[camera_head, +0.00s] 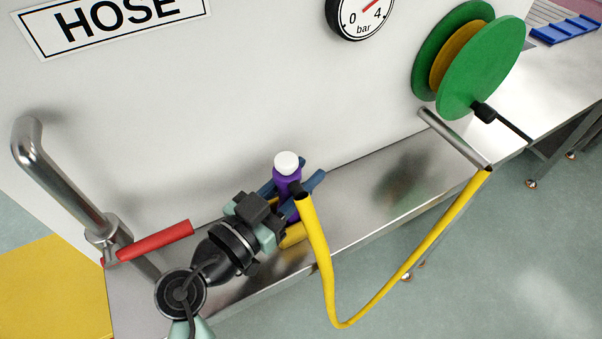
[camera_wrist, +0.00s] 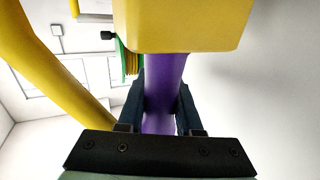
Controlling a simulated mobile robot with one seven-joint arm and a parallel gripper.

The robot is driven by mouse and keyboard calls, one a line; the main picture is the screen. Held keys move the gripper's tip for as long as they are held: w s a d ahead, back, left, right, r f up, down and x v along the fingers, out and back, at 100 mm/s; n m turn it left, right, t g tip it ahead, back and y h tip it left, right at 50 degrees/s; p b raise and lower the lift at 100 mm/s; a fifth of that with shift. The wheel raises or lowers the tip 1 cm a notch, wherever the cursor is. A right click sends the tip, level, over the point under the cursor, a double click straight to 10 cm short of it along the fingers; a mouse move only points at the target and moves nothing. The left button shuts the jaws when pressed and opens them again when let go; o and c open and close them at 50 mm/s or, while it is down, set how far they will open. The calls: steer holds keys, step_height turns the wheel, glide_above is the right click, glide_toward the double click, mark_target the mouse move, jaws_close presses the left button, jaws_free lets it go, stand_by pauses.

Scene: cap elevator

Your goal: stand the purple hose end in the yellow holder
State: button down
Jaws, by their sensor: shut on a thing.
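The purple hose end (camera_head: 284,181) stands about upright near the wall, with a white cap on top. The yellow hose joins its side through a black piece and loops down past the bench's front edge. My gripper (camera_head: 298,187) is shut on the hose end, its blue fingers on either side. The yellow holder (camera_head: 293,236) shows just below, partly hidden by my gripper. In the wrist view the purple shaft (camera_wrist: 163,85) lies between my fingers and meets the edge of a yellow block, apparently the holder (camera_wrist: 190,25). I cannot tell how deep it sits.
The yellow hose (camera_head: 319,250) hangs in front of the bench and runs up to a metal pipe (camera_head: 455,138) at right. A green reel (camera_head: 483,65) is on the wall. A red lever (camera_head: 155,241) and steel pipe (camera_head: 58,180) stand left. The bench (camera_head: 385,190) is clear right of the holder.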

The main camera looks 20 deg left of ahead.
steer(key=shift+f, duration=0.15)
steer(key=c, duration=0.5)
jaws_free()
steer(key=b+v, duration=0.2)
steer(key=v, duration=1.1)
steer(key=shift+b, duration=0.3)
steer(key=shift+w, duration=0.1)
